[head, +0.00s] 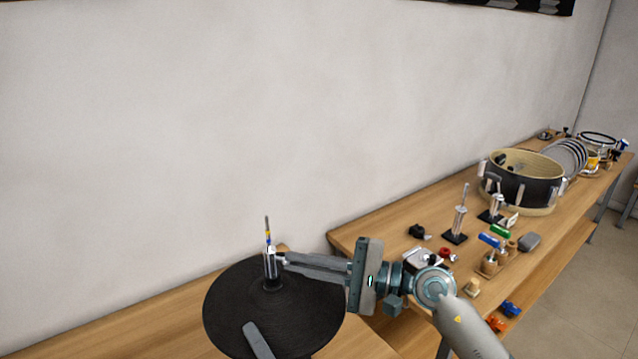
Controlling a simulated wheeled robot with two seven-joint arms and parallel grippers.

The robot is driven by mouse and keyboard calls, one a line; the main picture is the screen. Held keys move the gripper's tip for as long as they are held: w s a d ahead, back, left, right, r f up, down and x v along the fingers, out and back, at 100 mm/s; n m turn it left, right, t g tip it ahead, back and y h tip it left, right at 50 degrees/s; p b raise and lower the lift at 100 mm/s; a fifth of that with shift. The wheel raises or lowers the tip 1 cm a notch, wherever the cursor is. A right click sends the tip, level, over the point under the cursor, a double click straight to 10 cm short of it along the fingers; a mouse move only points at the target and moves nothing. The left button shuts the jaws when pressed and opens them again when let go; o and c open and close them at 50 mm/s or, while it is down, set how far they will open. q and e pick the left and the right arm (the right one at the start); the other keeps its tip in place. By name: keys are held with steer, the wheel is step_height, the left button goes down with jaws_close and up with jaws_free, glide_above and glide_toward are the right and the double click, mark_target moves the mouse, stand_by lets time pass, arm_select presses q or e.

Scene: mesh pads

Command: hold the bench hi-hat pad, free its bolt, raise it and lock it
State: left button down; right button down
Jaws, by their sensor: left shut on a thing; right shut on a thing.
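The hi-hat pad (226,305) is a round black disc at the lower middle of the head view, with a metal sleeve and thin upright rod (267,229) at its centre. The bolt (271,264) is at the silver sleeve just above the disc. My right gripper (279,260) reaches in from the right and its fingers are shut on the bolt. My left gripper (252,328) shows only as a grey finger over the pad's near part, shut on the pad. Its other finger is hidden, and the pad's near edge is cut off by the frame.
A wooden bench (375,235) runs to the back right. It carries a black drum (522,187), stacked discs (565,158), small stands with upright rods (458,222) and several coloured clamps (500,231). A bare white wall stands behind the pad.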

arm_select(q)
steer(key=shift+a+r, duration=0.1)
steer(key=shift+r, duration=0.1)
arm_select(e)
steer(key=n, duration=0.3)
steer(key=c, duration=1.8)
jaws_free()
steer(key=shift+n, duration=0.3)
steer(key=shift+c, duration=0.2)
steer(key=v, duration=1.2)
steer(key=shift+r, duration=0.15)
